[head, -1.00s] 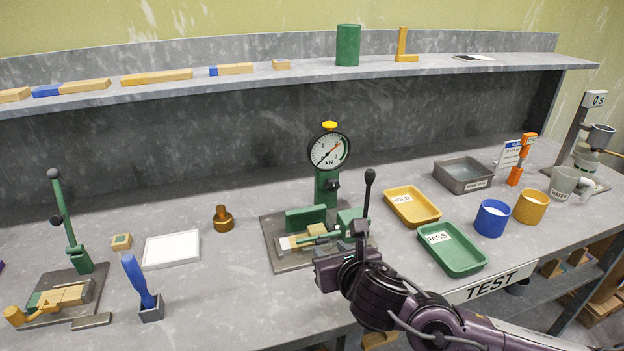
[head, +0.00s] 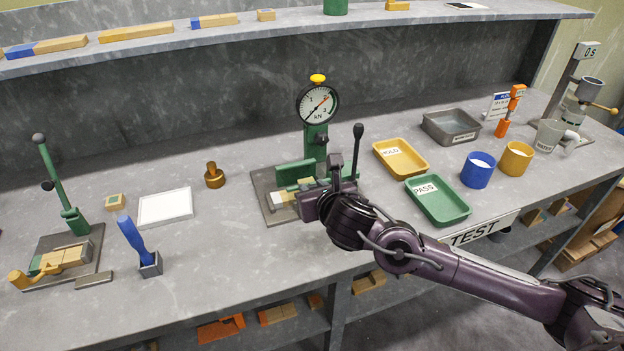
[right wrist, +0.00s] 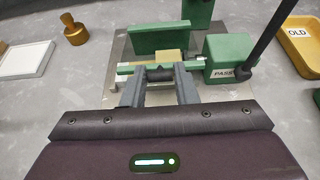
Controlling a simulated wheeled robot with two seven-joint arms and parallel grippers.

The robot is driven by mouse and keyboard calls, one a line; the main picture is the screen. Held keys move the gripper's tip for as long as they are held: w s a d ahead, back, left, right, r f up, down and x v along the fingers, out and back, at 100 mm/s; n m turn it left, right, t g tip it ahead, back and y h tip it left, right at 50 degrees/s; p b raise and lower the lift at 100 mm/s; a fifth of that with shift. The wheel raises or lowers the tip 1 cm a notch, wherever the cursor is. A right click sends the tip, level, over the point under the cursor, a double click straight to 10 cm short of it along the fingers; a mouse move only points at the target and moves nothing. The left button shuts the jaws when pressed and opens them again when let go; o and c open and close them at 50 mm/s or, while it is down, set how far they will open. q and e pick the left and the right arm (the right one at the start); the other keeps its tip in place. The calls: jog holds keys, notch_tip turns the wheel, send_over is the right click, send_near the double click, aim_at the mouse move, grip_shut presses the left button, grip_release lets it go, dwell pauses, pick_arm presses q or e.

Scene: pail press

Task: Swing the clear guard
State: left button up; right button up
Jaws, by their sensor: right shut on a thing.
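The press (head: 315,140) with the round kN gauge stands at mid-bench on a grey plate. A green bar with pale ends (right wrist: 130,69) crosses its front in the right wrist view, before a wooden block (right wrist: 170,54). The clear guard's see-through panel cannot be made out, nor its angle. My right gripper (right wrist: 160,74) is at this bar, its two fingers shut on a small dark grip that seems to belong to the guard. In the head view my right gripper (head: 327,185) hides the press's lower front. My left gripper is not in view.
Close on the right are the press's black-knobbed lever (head: 357,150) and a green PASS block (right wrist: 228,58). A brass weight (head: 214,176) and white tray (head: 165,206) lie left.

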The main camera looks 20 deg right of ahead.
jog(key=shift+w+r, duration=0.2)
jog(key=shift+r, duration=0.55)
jog(key=shift+w+r+p, duration=0.1)
jog(key=shift+r+p, duration=0.2)
jog(key=shift+p, duration=0.1)
jog(key=shift+w+r+p, duration=0.25)
jog(key=shift+r+p, duration=0.2)
jog(key=shift+r, duration=0.1)
jog(key=shift+w+r+p, duration=0.2)
jog(key=shift+r+p, duration=0.2)
jog(key=shift+r, duration=0.1)
jog(key=shift+w+r, duration=0.25)
jog(key=shift+r, duration=0.05)
